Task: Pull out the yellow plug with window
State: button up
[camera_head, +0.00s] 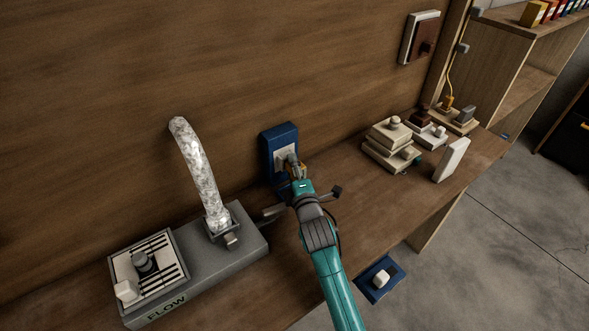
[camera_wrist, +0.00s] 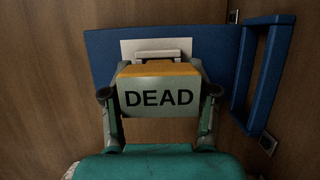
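A yellow plug (camera_wrist: 160,68) with a grey face marked "DEAD" is in the middle of the wrist view. In the head view it is small and partly hidden by my gripper (camera_head: 297,183). It is at the white plate (camera_wrist: 128,48) of a blue wall box (camera_head: 279,135); how deep it sits is hidden. In the wrist view my gripper (camera_wrist: 159,88) has one finger on each side of the plug, both close against its sides, so it looks shut on it. The face shows lettering; I cannot make out a window.
A blue handle-like frame (camera_wrist: 262,72) stands right of the plug. A grey FLOW unit (camera_head: 190,270) with a silver hose (camera_head: 197,170) is left on the bench. The bench between is clear.

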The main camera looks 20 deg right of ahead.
aim_at(305, 175)
grip_shut()
jog(key=shift+s+d, duration=0.15)
jog(key=shift+s, duration=0.35)
jog(key=shift+s+d, duration=0.15)
jog(key=shift+s, duration=0.35)
dwell(0.5)
jog(key=shift+s+d, duration=0.3)
jog(key=shift+s, duration=0.55)
jog(key=shift+s+d, duration=0.25)
jog(key=shift+s, duration=0.55)
jog(key=shift+s+d, duration=0.3)
jog(key=shift+s, duration=0.55)
